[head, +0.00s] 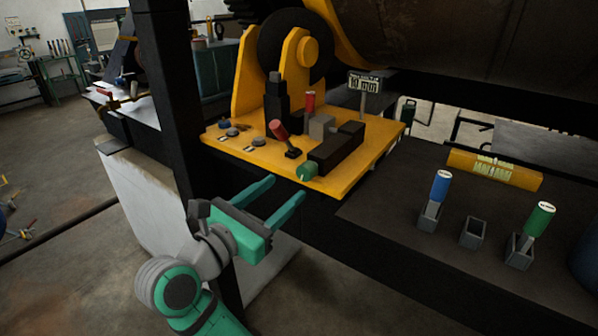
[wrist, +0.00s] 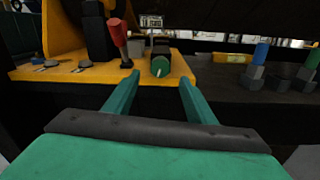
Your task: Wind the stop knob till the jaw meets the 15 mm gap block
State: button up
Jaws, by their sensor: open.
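The green stop knob (head: 307,171) sits on the near end of a black slide block (head: 337,148) on the yellow plate. In the wrist view the knob (wrist: 160,67) shows face-on with a pale mark on it. A grey block (head: 321,126) stands beside the slide, with a red-topped piece (head: 310,103) rising behind it; I cannot tell for sure which is the jaw or the gap block. A small sign (head: 364,83) seems to read 10 mm. My gripper (head: 285,203) is open and empty, in front of and below the knob, its fingers apart and not touching it.
A red-handled lever (head: 279,131) stands close left of the knob. Blue (head: 440,187) and green (head: 543,218) handled pieces stand in grey holders on the dark bench at right, with an empty holder (head: 474,233) between. A dark post (head: 178,110) rises at left.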

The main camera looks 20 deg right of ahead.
aim_at(303, 174)
jog(key=x, duration=0.9)
jog(key=shift+w+d, duration=0.25)
jog(key=shift+d, duration=0.05)
jog(key=c, duration=1)
jog(key=shift+a+m, duration=0.1)
jog(key=shift+m, duration=1.5)
jog(key=shift+s, duration=0.1)
jog(key=o, duration=1)
